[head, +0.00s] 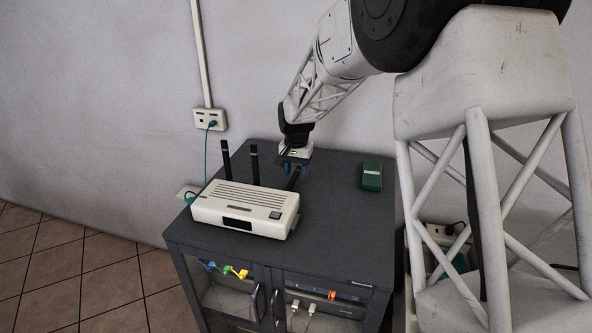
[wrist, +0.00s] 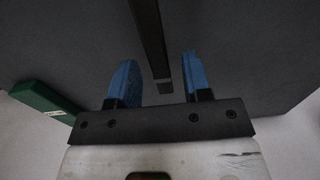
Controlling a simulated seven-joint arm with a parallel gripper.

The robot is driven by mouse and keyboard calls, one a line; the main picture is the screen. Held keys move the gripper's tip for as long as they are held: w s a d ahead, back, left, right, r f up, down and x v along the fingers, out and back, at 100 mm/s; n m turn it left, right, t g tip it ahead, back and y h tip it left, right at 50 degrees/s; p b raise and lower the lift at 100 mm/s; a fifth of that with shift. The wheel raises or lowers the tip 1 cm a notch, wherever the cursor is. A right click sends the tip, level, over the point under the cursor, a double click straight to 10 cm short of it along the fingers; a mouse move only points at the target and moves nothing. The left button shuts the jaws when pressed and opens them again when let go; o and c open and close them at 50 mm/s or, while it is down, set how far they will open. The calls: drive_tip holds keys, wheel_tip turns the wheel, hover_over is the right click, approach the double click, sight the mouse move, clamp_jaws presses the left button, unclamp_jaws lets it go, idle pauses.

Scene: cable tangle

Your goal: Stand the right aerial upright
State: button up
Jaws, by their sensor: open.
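A white router (head: 243,208) sits on the dark cabinet top. Its left aerial (head: 226,160) and middle aerial (head: 254,164) stand upright. The right aerial (head: 292,181) leans back and is partly hidden by my gripper (head: 294,169). In the wrist view my gripper (wrist: 159,70) is open, with its two blue fingers on either side of the black right aerial (wrist: 149,35). The aerial's end lies between the fingers, with a gap visible on both sides. I cannot tell whether the fingers are at the same height as the aerial.
A dark green box (head: 371,177) stands on the cabinet top (head: 335,225) to the right; it also shows in the wrist view (wrist: 42,101). A wall socket (head: 209,119) with a green cable is behind. The cabinet top is clear between router and green box.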

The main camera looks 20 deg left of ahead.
sight(296, 172)
clamp_jaws()
drive_tip(key=shift+r, duration=0.15)
idle(0.4)
drive_tip(key=shift+s+r+t, duration=0.35)
drive_tip(key=shift+r+t, duration=0.4)
drive_tip(key=shift+t, duration=0.15)
drive_tip(key=shift+s+r+t, duration=0.3)
drive_tip(key=shift+r+t, duration=0.45)
drive_tip(key=shift+t, duration=0.15)
drive_tip(key=shift+s+r+t, duration=0.4)
drive_tip(key=shift+r+t, duration=0.15)
drive_tip(key=shift+t, duration=0.2)
drive_tip(key=shift+s+r+t, duration=0.4)
drive_tip(key=shift+r+t, duration=0.15)
drive_tip(key=shift+t, duration=0.2)
drive_tip(key=shift+s+r+t, duration=0.75)
drive_tip(key=shift+s+t, duration=0.2)
drive_tip(key=shift+t, duration=0.35)
drive_tip(key=shift+s+r+t, duration=0.25)
drive_tip(key=shift+s+t, duration=0.3)
drive_tip(key=shift+t, duration=0.1)
drive_tip(key=shift+s+r+t, duration=0.25)
drive_tip(key=shift+s+t, duration=0.25)
drive_tip(key=shift+t, duration=0.15)
drive_tip(key=shift+s, duration=0.1)
